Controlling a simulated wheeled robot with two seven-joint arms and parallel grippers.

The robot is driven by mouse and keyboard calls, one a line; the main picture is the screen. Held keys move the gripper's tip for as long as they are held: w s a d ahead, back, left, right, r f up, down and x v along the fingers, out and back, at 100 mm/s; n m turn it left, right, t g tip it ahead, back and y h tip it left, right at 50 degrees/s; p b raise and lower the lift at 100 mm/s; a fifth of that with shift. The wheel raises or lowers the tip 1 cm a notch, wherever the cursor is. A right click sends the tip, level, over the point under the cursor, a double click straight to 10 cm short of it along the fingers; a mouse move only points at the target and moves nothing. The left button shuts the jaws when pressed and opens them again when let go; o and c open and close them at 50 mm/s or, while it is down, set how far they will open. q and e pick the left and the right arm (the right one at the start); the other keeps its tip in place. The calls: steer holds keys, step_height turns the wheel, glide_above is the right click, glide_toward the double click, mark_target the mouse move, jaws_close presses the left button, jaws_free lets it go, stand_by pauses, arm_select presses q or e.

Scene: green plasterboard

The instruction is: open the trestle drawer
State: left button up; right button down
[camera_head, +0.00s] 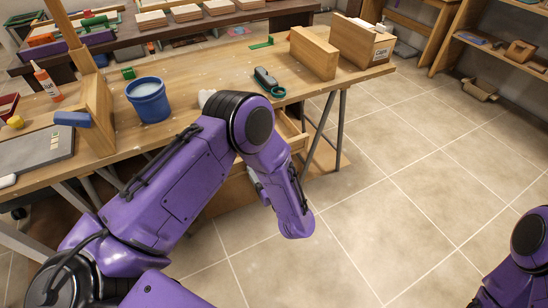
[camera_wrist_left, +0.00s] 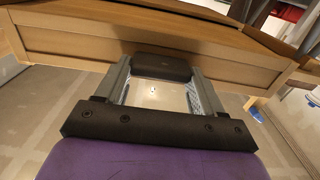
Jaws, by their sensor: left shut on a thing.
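The wooden trestle table (camera_head: 205,78) stands at the left and middle of the head view. Its drawer (camera_head: 292,132) shows partly beyond my left arm under the table's near right end, with its box standing out from below the top. In the left wrist view the wooden drawer front (camera_wrist_left: 85,42) spans the top, with a dark handle (camera_wrist_left: 162,67) at its middle. My left gripper (camera_wrist_left: 160,82) is shut on this handle, a finger at either side. In the head view my left forearm hides the gripper and handle. Only part of my right arm shows, at the lower right; its gripper is out of view.
Shelves (camera_head: 500,55) stand at the far right. The tiled floor (camera_head: 400,180) to the right is mostly clear.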

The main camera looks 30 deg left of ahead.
arm_select(q)
steer(key=shift+s+d, duration=0.3)
steer(key=shift+d, duration=0.1)
steer(key=o, duration=1.5)
steer(key=v, duration=1)
steer(key=shift+s+d+b, duration=0.15)
steer(key=shift+d+b, duration=0.05)
steer(key=shift+b, duration=0.2)
